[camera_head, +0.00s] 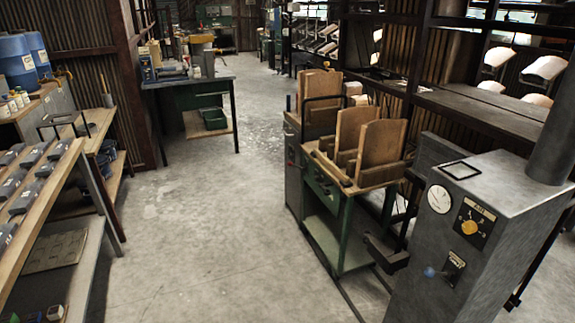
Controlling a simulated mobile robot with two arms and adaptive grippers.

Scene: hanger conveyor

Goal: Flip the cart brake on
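A green cart (342,224) with a wooden top stands right of the centre, carrying upright wooden boards (380,145). A dark bracket-like part (386,254) juts out between the cart and the grey cabinet; I cannot tell what it belongs to. No part is clearly recognisable as the cart brake, so its state cannot be told. Neither of my grippers is in view.
A grey metal cabinet (425,268) with a gauge (439,198), a yellow knob (469,227) and a switch (454,266) stands at right front. Wooden shelves (40,185) line the left. A workbench (190,84) stands behind. The concrete floor (200,220) between is clear.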

